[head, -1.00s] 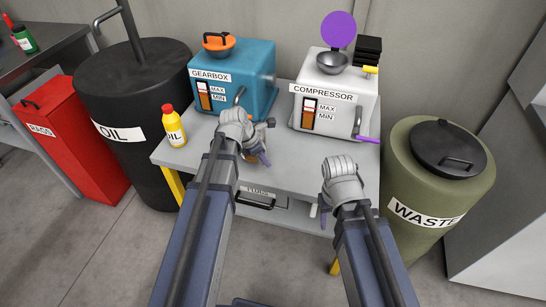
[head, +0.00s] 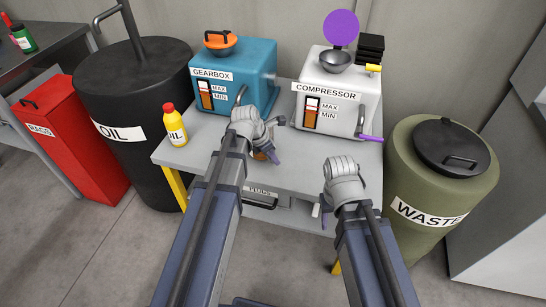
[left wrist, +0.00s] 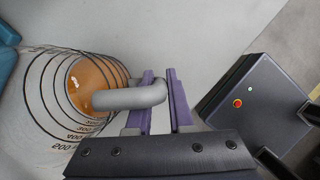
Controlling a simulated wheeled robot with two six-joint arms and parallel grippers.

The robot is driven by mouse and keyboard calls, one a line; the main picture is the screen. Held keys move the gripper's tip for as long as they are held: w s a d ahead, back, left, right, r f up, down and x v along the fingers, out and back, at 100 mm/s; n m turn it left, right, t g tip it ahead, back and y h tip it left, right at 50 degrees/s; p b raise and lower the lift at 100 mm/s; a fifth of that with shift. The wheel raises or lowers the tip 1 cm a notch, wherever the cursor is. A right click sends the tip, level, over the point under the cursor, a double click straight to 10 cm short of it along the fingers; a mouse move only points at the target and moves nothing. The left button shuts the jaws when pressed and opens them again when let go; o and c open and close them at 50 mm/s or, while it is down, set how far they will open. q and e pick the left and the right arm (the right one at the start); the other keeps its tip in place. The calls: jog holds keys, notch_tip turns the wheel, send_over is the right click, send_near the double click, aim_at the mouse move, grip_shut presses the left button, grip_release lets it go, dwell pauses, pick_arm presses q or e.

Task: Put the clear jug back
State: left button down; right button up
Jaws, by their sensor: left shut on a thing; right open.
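My left gripper (head: 272,155) is shut on the grey handle (left wrist: 130,97) of the clear jug (left wrist: 45,95). The jug has black graduation rings and orange-brown liquid (left wrist: 88,85) inside. In the head view the jug is mostly hidden behind my left wrist, with only a little orange showing, over the table between the gearbox and the compressor. I cannot tell whether it touches the table. My right gripper (head: 324,212) is open and empty at the table's front edge, partly hidden by its own wrist.
The blue gearbox (head: 238,88) and white compressor (head: 350,100) stand at the back of the grey table (head: 205,155). A yellow oil bottle (head: 174,128) stands at the left. The black oil drum (head: 130,85) and green waste bin (head: 435,190) flank the table. A drawer (head: 262,203) is under the front edge.

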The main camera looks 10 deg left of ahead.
pick_arm(q)
jog(key=c, duration=0.8)
grip_release()
jog(key=shift+r, duration=0.1)
jog(key=shift+s+a+r+p, duration=0.15)
jog(key=shift+r+p, duration=0.45)
jog(key=shift+p, duration=0.2)
jog(key=p+v, duration=1)
jog(key=v, duration=0.1)
jog(key=s+d+f+m+g+y, duration=0.1)
jog(key=s+d+m, duration=0.5)
jog(key=m, duration=0.9)
jog(key=s+d+m+g+y, duration=0.2)
jog(key=s+d+m, duration=0.5)
jog(key=m, duration=0.8)
jog(key=shift+s+d+f+y, duration=0.2)
jog(key=shift+s+f+y, duration=0.2)
jog(key=shift+s+y, duration=0.55)
jog(key=shift+s, duration=0.1)
